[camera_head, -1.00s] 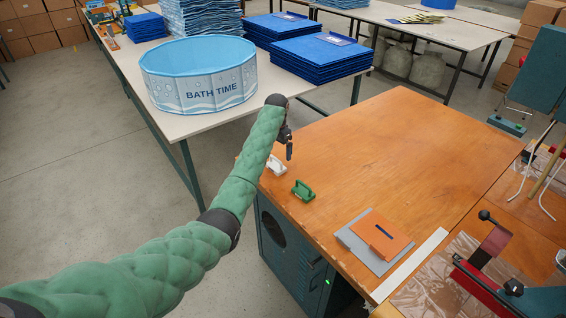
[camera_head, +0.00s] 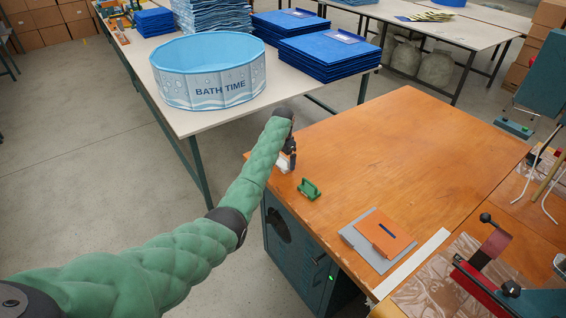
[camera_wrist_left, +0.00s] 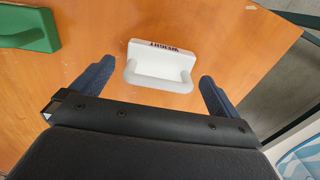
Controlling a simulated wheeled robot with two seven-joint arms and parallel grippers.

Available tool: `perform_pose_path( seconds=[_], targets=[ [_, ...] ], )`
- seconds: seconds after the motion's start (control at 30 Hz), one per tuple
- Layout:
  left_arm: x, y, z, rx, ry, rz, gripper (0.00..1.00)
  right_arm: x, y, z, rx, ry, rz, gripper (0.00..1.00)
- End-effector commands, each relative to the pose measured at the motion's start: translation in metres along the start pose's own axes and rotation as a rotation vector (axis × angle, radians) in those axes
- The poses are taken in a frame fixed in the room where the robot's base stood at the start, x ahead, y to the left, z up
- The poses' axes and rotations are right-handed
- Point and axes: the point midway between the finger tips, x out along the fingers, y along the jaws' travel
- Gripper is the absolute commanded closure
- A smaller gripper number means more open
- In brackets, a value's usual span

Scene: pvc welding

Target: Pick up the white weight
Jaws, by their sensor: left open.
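The white weight (camera_wrist_left: 160,62) lies on the wooden table, a block with a looped handle and dark lettering. In the head view the white weight (camera_head: 283,166) is near the table's far left corner, partly hidden by my gripper. My left gripper (camera_head: 291,160) is right at it, above the table. In the wrist view my left gripper (camera_wrist_left: 155,84) is open, one finger on each side of the weight's handle, with gaps on both sides. My right gripper is not in view.
A green weight (camera_head: 309,188) sits close by on the wooden table (camera_head: 390,140); it also shows in the wrist view (camera_wrist_left: 28,27). An orange plate (camera_head: 385,232) lies on a grey sheet. A blue bath tub (camera_head: 208,75) stands on the table behind.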

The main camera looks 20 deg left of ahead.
Motion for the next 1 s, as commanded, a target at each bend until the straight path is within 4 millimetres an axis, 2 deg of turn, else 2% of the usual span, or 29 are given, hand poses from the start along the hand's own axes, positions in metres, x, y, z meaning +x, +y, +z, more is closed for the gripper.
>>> perform_pose_path(
  seconds=[0.2, 0.47, 0.87, 1.0],
  targets=[
    [0.018, 0.001, 0.0, 0.001, -0.002, 0.001, 0.0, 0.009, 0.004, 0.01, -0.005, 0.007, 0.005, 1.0],
    [0.021, 0.001, 0.0, 0.001, -0.001, 0.0, 0.0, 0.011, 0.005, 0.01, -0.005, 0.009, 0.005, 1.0],
    [0.02, 0.001, 0.0, 0.001, -0.001, 0.0, 0.76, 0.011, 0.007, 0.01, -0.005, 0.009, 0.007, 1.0],
    [0.018, 0.0, -0.001, 0.001, 0.001, -0.001, 0.76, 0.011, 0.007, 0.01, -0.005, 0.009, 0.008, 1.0]
  ],
)
